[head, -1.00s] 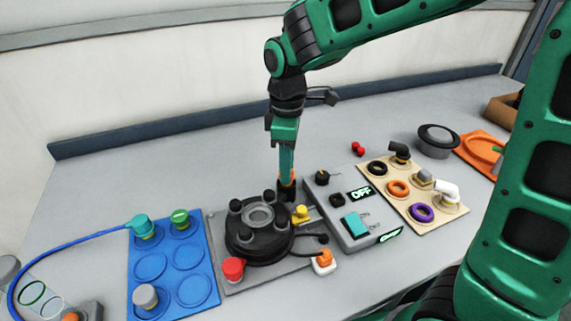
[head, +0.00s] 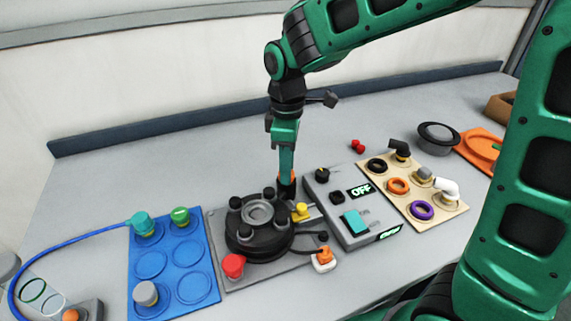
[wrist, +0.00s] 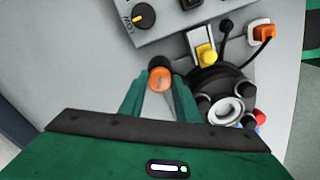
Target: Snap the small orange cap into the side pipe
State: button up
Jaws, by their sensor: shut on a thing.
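My gripper (wrist: 158,92) points down beside the black tank (head: 258,238) and is shut on the small orange cap (wrist: 159,79). In the head view, the gripper (head: 287,178) hides most of the cap, with a bit of orange showing at the fingertips. A dark, round pipe end (wrist: 160,63), probably the side pipe, shows right against the cap in the wrist view. I cannot tell whether the cap is seated in it or only touching. The tank stands on a grey plate, with several black knobs around its pale ring top.
A yellow knob (head: 301,213), a red knob (head: 233,266) and an orange plug (head: 324,254) stand close to the tank. A grey control box (head: 350,213) is at the right, a blue tray (head: 173,267) at the left. Clear table lies behind the tank.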

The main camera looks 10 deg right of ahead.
jog(key=shift+f, duration=0.1)
grip_shut()
dwell(0.6)
jog(key=o, duration=2.1)
grip_release()
jog(key=shift+r, duration=3.55)
jog(key=s+d+f+m, duration=0.1)
jog(key=s+d+m, duration=0.35)
jog(key=d, duration=0.45)
jog(key=s+d+m, duration=0.4)
jog(key=d+m, duration=0.1)
jog(key=d, duration=0.3)
jog(key=s+d+f+m, duration=0.1)
jog(key=s+d+m, duration=0.4)
jog(key=d, duration=0.4)
jog(key=s+d+f+m, duration=0.1)
jog(key=s+m, duration=0.1)
jog(key=s, duration=0.1)
jog(key=s+d+f+m, duration=0.1)
jog(key=s+m, duration=0.1)
jog(key=s, duration=0.1)
jog(key=s+d+m, duration=0.2)
jog(key=s, duration=0.1)
jog(key=shift+s+d+f, duration=0.1)
jog(key=shift+s+f, duration=0.1)
jog(key=shift+f, duration=0.2)
